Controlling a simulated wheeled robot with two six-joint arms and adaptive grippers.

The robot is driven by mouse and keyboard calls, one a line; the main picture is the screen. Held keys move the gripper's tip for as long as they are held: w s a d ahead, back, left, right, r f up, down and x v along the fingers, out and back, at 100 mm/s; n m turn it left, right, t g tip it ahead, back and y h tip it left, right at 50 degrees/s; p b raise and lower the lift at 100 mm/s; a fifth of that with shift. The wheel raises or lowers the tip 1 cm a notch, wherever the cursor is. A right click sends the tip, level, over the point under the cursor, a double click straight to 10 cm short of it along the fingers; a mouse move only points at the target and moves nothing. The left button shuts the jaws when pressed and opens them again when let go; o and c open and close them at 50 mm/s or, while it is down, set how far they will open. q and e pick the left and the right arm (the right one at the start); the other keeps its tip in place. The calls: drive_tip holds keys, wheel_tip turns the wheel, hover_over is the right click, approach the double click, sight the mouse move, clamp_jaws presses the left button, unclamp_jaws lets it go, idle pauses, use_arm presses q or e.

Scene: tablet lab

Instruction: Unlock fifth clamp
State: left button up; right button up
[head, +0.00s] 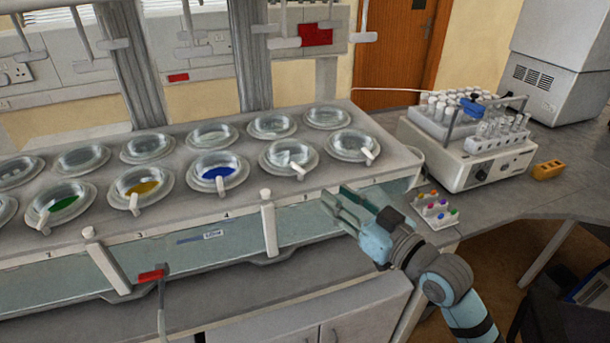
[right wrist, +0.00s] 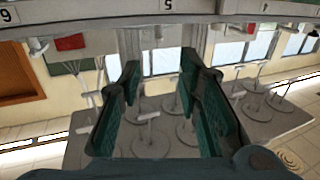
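The bath (head: 155,235) holds two rows of glass vessels, with a white clamp lever at each front vessel. The front lever second from the right (head: 295,165) appears to be the fifth clamp; its number is not legible in the head view. My right gripper (head: 335,195) is open and empty in front of the bath's right part, below and to the right of that lever and apart from it. In the right wrist view, which is upside down, the open fingers (right wrist: 167,85) straddle the middle. A label 5 (right wrist: 167,5) shows at the top edge. My left gripper is out of view.
Rods with T-shaped ends hang above the bath. To the right stand a rack of coloured caps (head: 436,210), a shaker with tubes (head: 465,150) and a yellow block (head: 548,170). A red piece on a cable (head: 152,275) sits at the bath's front.

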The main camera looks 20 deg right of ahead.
sight(305, 170)
drive_tip(key=x, duration=1.1)
drive_tip(key=shift+w+a+f, duration=0.1)
drive_tip(key=shift+w, duration=0.3)
clamp_jaws()
drive_tip(key=n+g+y+b, duration=0.1)
drive_tip(key=y+b, duration=0.1)
drive_tip(key=b, duration=0.1)
drive_tip(key=n+g+y+b, duration=0.1)
drive_tip(key=n+y+b, duration=0.1)
drive_tip(key=b, duration=0.2)
drive_tip(key=n+g+y+b, duration=0.1)
drive_tip(key=b, duration=0.3)
drive_tip(key=shift+w+d+f+g+y, duration=0.15)
drive_tip(key=shift+d+f+g+y, duration=0.1)
drive_tip(key=shift+f+g+y, duration=0.15)
drive_tip(key=shift+r+n, duration=0.15)
drive_tip(key=shift+n, duration=0.15)
drive_tip(key=shift+r+g, duration=0.15)
drive_tip(key=shift+g, duration=0.15)
